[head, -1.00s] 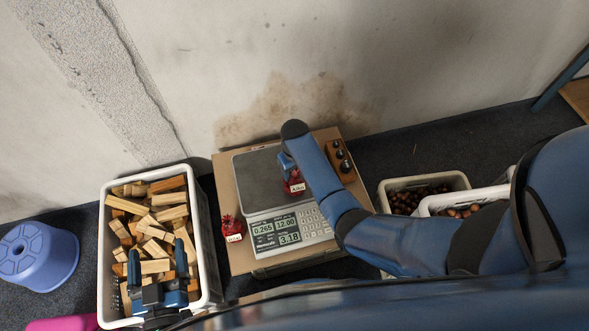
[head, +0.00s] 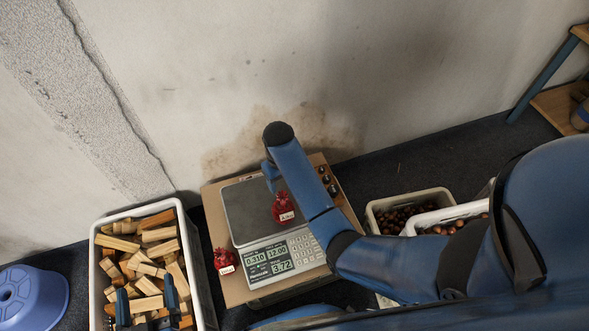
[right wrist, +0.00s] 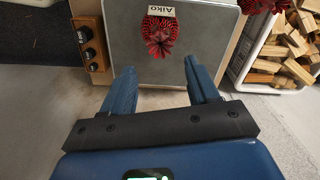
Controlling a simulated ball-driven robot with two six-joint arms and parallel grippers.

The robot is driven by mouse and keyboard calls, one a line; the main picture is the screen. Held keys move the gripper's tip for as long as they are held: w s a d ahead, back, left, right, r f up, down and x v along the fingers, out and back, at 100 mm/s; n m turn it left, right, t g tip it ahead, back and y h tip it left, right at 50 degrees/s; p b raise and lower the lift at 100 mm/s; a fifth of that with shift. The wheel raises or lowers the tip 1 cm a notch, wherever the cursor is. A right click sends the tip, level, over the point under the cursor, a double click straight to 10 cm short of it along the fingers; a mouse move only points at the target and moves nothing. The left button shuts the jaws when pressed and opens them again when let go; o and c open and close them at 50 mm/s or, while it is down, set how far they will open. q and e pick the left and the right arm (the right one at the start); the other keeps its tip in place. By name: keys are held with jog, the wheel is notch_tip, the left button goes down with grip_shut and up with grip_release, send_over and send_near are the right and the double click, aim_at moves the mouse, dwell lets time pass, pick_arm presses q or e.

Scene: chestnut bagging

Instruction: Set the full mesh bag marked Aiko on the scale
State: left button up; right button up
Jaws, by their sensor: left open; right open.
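The red mesh bag (head: 283,206) with a white tag reading Aiko stands on the grey plate of the scale (head: 246,212), near its front edge by the display. The scale's display reads 0.310, 12.00 and 3.72. The Aiko bag also shows in the right wrist view (right wrist: 160,38). My right gripper (right wrist: 160,80) is open and empty, its fingers apart and short of the bag, over the plate's far edge. My left gripper (head: 146,302) is open over the crate of wood at the lower left.
A second red mesh bag (head: 224,261) with a tag stands left of the scale on the cardboard-coloured top. The white crate (head: 206,297) holds wood pieces. Tubs of chestnuts (head: 443,194) stand at the right. A brown block with dark round pieces (head: 325,178) lies behind the scale's right side.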

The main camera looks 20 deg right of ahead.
jog(key=s+d+f+m+t, duration=0.1)
jog(key=s+d+f+t, duration=0.35)
jog(key=s+t, duration=0.4)
jog(key=s+d+r+m+t, duration=0.2)
jog(key=s+r+t, duration=0.7)
jog(key=s+r, duration=0.8)
notch_tip(320, 180, up, 3)
jog(key=shift+d+r, duration=0.2)
jog(key=shift+d, duration=0.1)
